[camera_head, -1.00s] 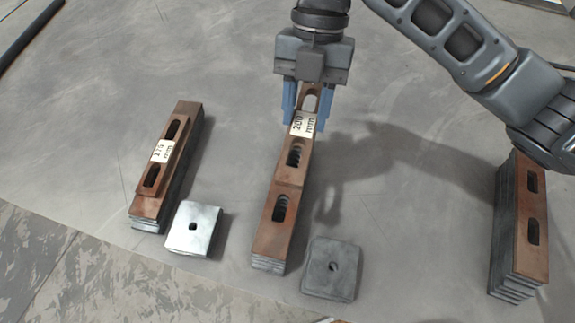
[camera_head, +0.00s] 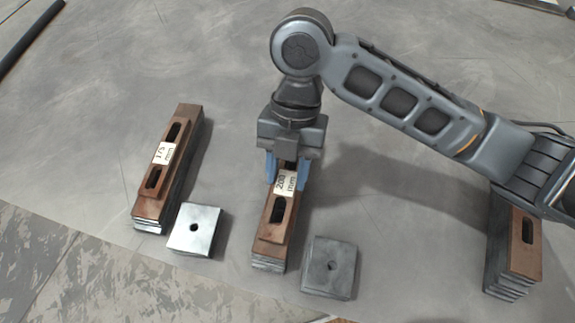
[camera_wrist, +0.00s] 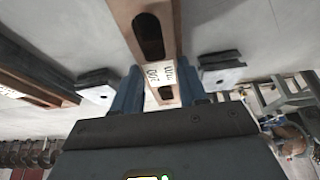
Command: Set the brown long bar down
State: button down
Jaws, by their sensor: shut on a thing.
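The brown long bar (camera_head: 272,222) has long slots and a white "200 mm" label. My gripper (camera_head: 286,176) is shut on it, with a blue finger on each side near the label. The bar lies lengthwise over the middle stack of brown-topped bars (camera_head: 268,257), whose near end sticks out below it. Whether the bar touches the stack cannot be told. In the wrist view the bar (camera_wrist: 168,25) runs away between the blue fingers of my gripper (camera_wrist: 160,88), with its label and a slot showing. My gripper hides the bar's far end in the head view.
To the left is a stack with a "175 mm" bar (camera_head: 154,206) on top. A shiny square plate (camera_head: 204,228) and a darker square plate (camera_head: 329,273) flank the middle stack. Another stack (camera_head: 524,270) stands at the right, partly behind my arm. The floor beyond is clear.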

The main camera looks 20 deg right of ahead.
jog(key=shift+f, duration=0.1)
jog(key=c, duration=0.6)
grip_release()
jog(key=v, duration=1.2)
